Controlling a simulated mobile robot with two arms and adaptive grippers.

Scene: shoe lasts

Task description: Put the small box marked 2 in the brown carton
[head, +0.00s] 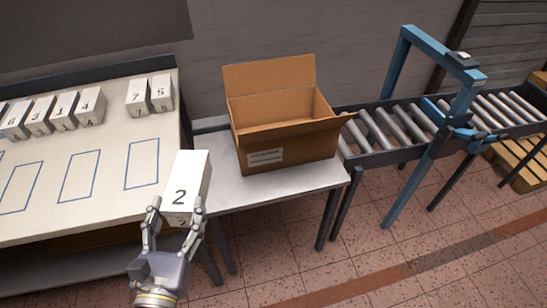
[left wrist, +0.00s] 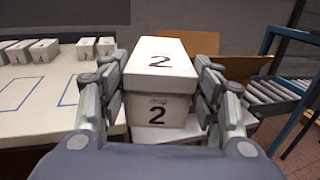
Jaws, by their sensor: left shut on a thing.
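The small white box marked 2 (head: 186,177) is held in my left gripper (head: 174,217), whose fingers press on both its sides. In the head view it is in front of the gap between the long table and the small side table. The left wrist view shows the box (left wrist: 157,82) upright between the fingers (left wrist: 160,100), with a 2 on its top and front. The open brown carton (head: 285,145) stands on the side table, to the right of and beyond the box. In the left wrist view the held box partly hides the carton (left wrist: 235,67). My right gripper is not in view.
Several other numbered white boxes (head: 90,106) stand along the back of the long table (head: 110,185), which has blue outlined rectangles. The grey side table (head: 230,192) has bare space at its front. A roller conveyor (head: 380,128) with a blue frame (head: 397,70) stands right of the carton.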

